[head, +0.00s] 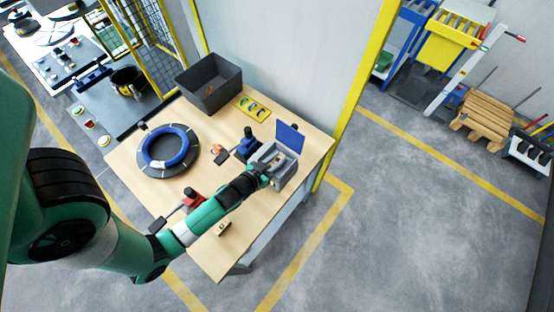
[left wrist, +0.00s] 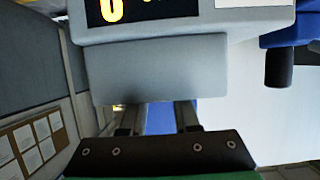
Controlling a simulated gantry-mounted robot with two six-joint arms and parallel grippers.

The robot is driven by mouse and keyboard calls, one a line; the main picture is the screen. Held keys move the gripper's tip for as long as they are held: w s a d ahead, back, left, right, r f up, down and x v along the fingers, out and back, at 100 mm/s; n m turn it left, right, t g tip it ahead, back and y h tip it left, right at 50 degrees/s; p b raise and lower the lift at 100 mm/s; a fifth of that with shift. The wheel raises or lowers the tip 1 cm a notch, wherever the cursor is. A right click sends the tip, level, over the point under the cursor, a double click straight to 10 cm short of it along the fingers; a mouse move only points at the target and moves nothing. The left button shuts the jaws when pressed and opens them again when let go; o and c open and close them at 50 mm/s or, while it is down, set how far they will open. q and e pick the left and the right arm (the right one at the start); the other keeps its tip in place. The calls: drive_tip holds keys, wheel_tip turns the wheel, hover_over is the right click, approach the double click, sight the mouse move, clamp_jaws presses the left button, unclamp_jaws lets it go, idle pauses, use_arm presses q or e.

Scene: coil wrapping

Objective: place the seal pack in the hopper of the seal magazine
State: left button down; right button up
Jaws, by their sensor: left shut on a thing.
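The seal magazine (head: 285,174) is a grey box with its blue lid (head: 289,137) standing open, near the right end of the wooden table. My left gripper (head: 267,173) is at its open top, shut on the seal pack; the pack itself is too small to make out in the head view. In the left wrist view the fingers (left wrist: 157,110) are apart, and a plain grey block (left wrist: 145,68) covers their tips. I cannot tell whether this block is the pack or part of the magazine. Blue shows between the fingers. My right gripper is not in view.
Beside the magazine stands a blue tool (head: 246,146). A coil with blue wrapping (head: 167,149), a black bin (head: 209,86), a yellow tray (head: 252,107) and a red tool (head: 192,197) are also on the table (head: 213,265). A small tan block (head: 223,228) lies near its front edge.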

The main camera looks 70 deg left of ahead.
use_arm(q)
drive_tip(key=c, duration=0.6)
unclamp_jaws()
drive_tip(key=shift+c, duration=0.2)
drive_tip(key=shift+s+d+r, duration=0.1)
drive_tip(key=shift+s, duration=0.05)
drive_tip(key=b+v, duration=0.2)
drive_tip(key=v, duration=0.9)
drive_tip(key=shift+s+d+r, duration=0.15)
drive_tip(key=shift+s, duration=0.15)
